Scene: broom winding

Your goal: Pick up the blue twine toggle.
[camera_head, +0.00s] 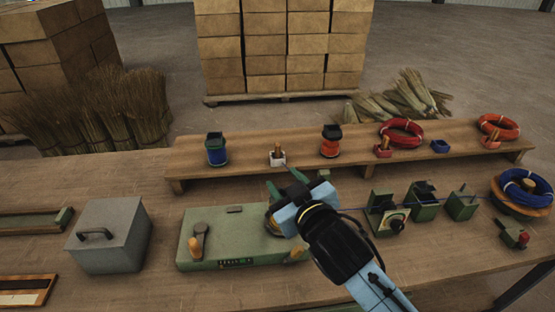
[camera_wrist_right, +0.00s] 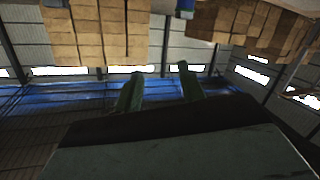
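I cannot single out the blue twine toggle for certain. A blue twine coil (camera_head: 525,188) sits on a round wooden base at the far right of the bench, with a wooden piece in its middle. A thin blue line runs left from there through the green blocks to behind my right gripper (camera_head: 286,183). A wooden peg in a white holder (camera_head: 278,157) stands on the raised shelf just beyond the fingertips. My right gripper's green fingers are apart, with nothing seen between them in the wrist view (camera_wrist_right: 160,88). My left gripper is out of view.
A green machine (camera_head: 228,238) lies below my right gripper, and a grey box (camera_head: 109,236) stands to its left. The raised shelf (camera_head: 355,158) holds a blue spool (camera_head: 217,150), an orange spool (camera_head: 331,143), red coils (camera_head: 402,132) and a small blue holder (camera_head: 440,146).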

